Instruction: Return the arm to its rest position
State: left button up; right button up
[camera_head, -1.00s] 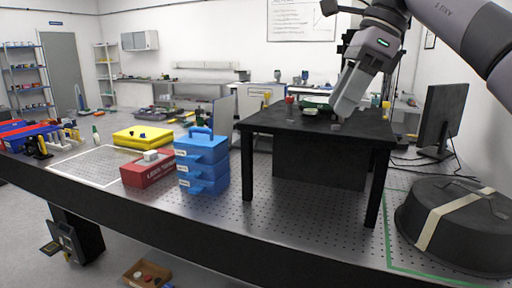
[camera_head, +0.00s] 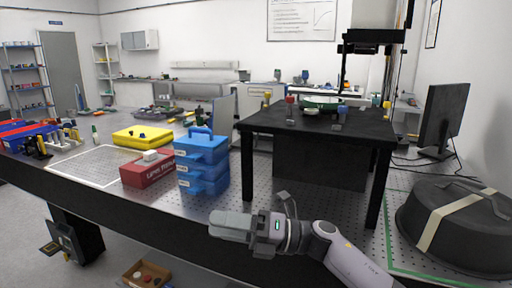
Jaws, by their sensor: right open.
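My right gripper (camera_head: 256,212) is low in the head view, in front of the optical table's front edge, with its arm coming in from the lower right. One finger points left and the other stands up toward the black stand, so the jaws are spread, with nothing seen between them. It is apart from the black stand (camera_head: 262,122) and from the blue stacked boxes (camera_head: 203,160). My left gripper is not in view.
The perforated optical table (camera_head: 300,200) runs behind the gripper. A red box (camera_head: 148,172), a yellow case (camera_head: 143,136) and a black round cover with a strap (camera_head: 462,225) stand on it. A monitor (camera_head: 443,118) is at the right. A floor tray (camera_head: 147,274) lies below.

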jog(key=s+d+f+m+t+h, duration=0.3)
jog(key=d+f+m+t+h, duration=0.5)
jog(key=m, duration=0.7)
jog(key=s+d+f+m+t+h, duration=0.2)
jog(key=d+f+m+t+h, duration=0.3)
jog(key=f+m+t, duration=0.65)
jog(key=s+d+f+m+g+h, duration=0.2)
jog(key=s+d+f+m+g, duration=0.2)
jog(key=s, duration=0.5)
jog(key=s+d+f+m+g+h, duration=0.3)
jog(key=s+d+f+m+g, duration=0.2)
jog(key=s+d+f+m, duration=0.4)
jog(key=shift+s+f, duration=0.3)
jog(key=shift+f, duration=0.55)
